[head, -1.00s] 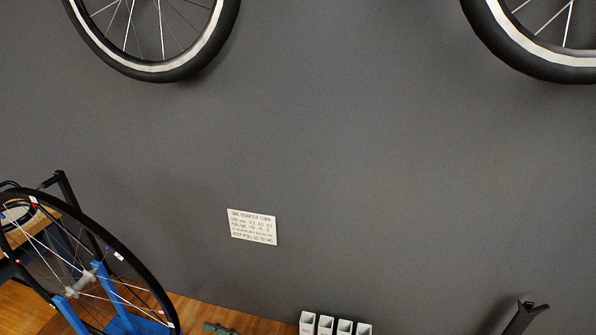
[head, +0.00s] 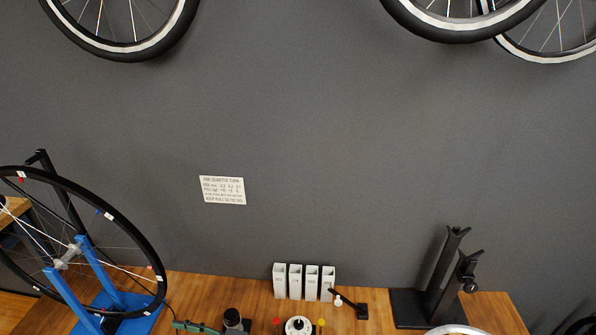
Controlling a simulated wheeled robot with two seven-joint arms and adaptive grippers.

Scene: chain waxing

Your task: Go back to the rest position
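Neither of my grippers shows in the head view, so I cannot see their position or whether they hold anything. The view is filled mostly by a grey wall (head: 330,140). The back part of a wooden workbench (head: 210,291) runs along the bottom. Its front part is cut off by the lower edge.
A blue stand (head: 100,300) holds a wheel (head: 150,235) at the left. Several white boxes (head: 296,282) stand mid-bench. A black stand (head: 440,285) is at the right. A small sign (head: 222,190) and wheels (head: 130,50) are on the wall.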

